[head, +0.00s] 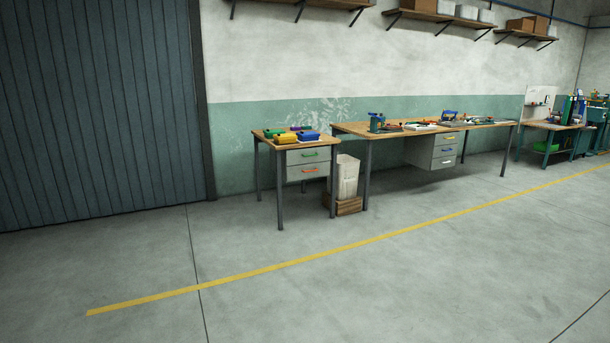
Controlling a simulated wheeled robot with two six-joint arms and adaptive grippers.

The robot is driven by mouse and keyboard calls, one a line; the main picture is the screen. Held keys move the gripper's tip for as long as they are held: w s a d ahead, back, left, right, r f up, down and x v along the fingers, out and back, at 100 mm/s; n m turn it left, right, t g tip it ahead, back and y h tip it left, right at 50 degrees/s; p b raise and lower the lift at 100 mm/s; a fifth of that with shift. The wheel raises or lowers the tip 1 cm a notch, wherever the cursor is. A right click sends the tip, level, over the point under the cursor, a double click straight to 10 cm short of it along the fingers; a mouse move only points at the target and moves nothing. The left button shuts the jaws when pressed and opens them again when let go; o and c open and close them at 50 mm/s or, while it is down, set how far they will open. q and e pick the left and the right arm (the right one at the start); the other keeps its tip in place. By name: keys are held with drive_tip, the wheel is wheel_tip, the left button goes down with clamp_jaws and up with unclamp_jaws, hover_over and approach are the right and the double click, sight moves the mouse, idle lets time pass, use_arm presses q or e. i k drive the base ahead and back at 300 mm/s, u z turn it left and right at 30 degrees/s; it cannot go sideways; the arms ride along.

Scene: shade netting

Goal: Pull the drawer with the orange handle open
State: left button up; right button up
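The drawer with the orange handle (296,174) is the lower of two drawers under the small wooden-topped table (262,140). Its orange handle (311,170) is a small bar on the grey front. The drawer above it has a green handle (310,155). Both fronts look flush, so the drawers appear shut. The table stands against the wall, some way off across the floor. Neither of my grippers is in view.
A pale bin (347,177) in a wooden crate (349,207) stands right of the small table. A long workbench (485,124) with coloured-handled drawers (438,143) is beyond it. The floor (290,300) before them is clear, crossed by a yellow line (290,264).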

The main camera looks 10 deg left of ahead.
sight(306, 170)
drive_tip(key=z, duration=0.15)
drive_tip(key=i, duration=1.4)
drive_tip(key=z, duration=0.3)
drive_tip(key=i, duration=2.85)
drive_tip(key=u, duration=0.3)
drive_tip(key=i, duration=2.15)
drive_tip(key=u, duration=0.3)
